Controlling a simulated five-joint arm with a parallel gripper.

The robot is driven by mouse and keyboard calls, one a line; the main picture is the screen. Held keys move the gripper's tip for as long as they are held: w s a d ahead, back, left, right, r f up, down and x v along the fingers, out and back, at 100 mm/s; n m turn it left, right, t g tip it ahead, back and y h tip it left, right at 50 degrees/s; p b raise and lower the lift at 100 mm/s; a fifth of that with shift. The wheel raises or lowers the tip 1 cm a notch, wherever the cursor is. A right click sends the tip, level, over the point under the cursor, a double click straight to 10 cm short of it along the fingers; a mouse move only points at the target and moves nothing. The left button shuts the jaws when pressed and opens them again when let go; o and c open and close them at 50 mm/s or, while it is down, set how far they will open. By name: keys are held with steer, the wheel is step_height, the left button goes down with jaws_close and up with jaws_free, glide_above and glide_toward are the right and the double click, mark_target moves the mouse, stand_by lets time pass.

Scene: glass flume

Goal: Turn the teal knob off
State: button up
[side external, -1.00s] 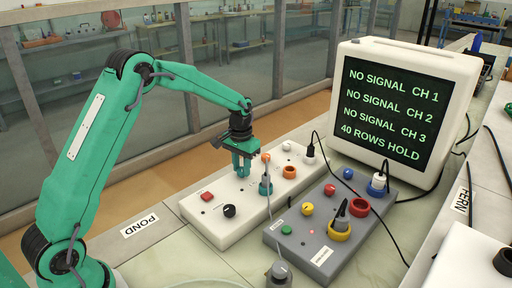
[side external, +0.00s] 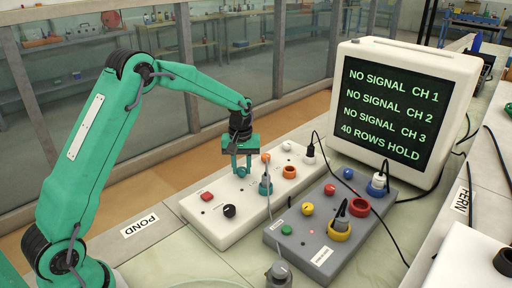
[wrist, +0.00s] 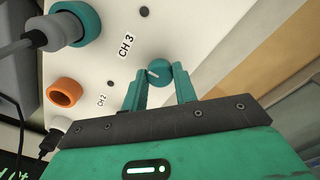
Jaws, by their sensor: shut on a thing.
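The teal knob (wrist: 159,72) sits on the white panel beside the CH 3 label in the wrist view, with a pale pointer mark on its face. In the side view the knob (side external: 241,171) shows low between my fingers. My gripper (wrist: 160,84) has one finger on each side of the knob and is shut on it. In the side view my gripper (side external: 241,166) is upright over the white panel (side external: 205,220). A teal ring socket (wrist: 78,22) with a grey plug in it is close by.
An orange knob (side external: 266,157) and an orange socket (side external: 289,172) are just right of my gripper. A black knob (side external: 229,211) and a red button (side external: 207,196) are nearer the front. A grey panel (side external: 300,251) with cabled plugs lies to the right, below the monitor (side external: 400,105).

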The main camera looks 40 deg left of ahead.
mark_target(242, 169)
steer(key=shift+r, duration=0.1)
steer(key=o, duration=1)
step_height(242, 169, up, 7)
steer(key=shift+r, duration=0.4)
